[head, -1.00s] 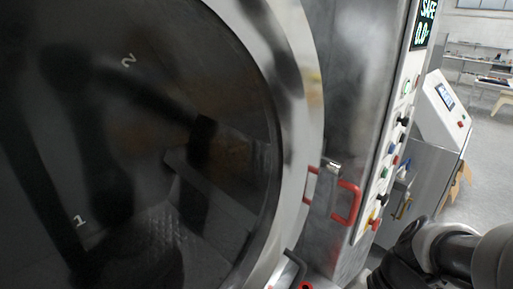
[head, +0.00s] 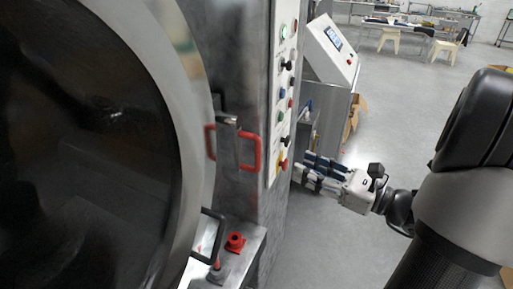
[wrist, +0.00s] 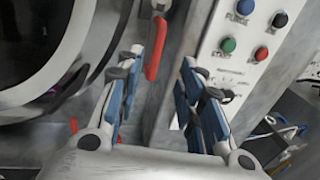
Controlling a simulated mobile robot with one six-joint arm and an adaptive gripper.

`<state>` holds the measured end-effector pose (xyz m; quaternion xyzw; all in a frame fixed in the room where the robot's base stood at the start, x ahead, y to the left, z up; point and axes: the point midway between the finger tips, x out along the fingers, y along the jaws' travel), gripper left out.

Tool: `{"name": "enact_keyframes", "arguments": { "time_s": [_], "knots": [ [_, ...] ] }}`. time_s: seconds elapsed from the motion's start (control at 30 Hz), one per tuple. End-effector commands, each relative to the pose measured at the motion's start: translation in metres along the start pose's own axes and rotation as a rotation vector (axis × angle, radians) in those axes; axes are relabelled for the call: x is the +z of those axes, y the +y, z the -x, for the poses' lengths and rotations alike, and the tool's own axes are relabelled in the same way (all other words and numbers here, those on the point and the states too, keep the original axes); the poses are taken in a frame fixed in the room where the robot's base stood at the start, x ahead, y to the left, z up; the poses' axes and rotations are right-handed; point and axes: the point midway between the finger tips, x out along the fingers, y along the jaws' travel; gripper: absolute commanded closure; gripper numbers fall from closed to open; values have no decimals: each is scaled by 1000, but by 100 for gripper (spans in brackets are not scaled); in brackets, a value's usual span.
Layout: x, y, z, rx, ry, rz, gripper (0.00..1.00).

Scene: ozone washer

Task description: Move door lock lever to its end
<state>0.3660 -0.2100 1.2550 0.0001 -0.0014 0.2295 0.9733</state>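A red U-shaped handle (head: 258,153) with a metal latch piece (head: 228,121) sits at the seam between the round door and the control column. I take this as the door lock lever, though I cannot be sure. The red handle also shows in the wrist view (wrist: 154,50), top centre, beyond my fingers. My gripper (head: 302,172) is right of the column in the head view, apart from the handle. In the wrist view my gripper (wrist: 163,72) has its blue-padded fingers spread, with nothing between them.
The large round door (head: 80,150) fills the left. Buttons and knobs line the control panel (head: 284,100); my fingers are close to its lower right side. A dark bracket handle (head: 221,226) and a red knob (head: 235,241) are below. Open floor (head: 400,110) lies at right.

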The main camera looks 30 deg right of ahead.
Motion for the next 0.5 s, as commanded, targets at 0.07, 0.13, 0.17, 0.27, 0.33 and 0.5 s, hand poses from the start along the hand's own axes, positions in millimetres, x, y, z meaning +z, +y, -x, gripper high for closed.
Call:
{"name": "enact_keyframes", "arguments": {
  "time_s": [0.07, 0.13, 0.17, 0.27, 0.33, 0.5],
  "knots": [
    [-1, 2, -18, 8, 0, 2, 65],
    [-1, 3, -34, 10, 1, 1, 65],
    [-1, 2, -41, 9, 0, 1, 65],
    [-2, 3, -63, 10, 1, 1, 65],
    [-2, 2, -79, 9, 2, 3, 65],
    [-1, 2, -113, 8, 2, 3, 65]
  ]
}}
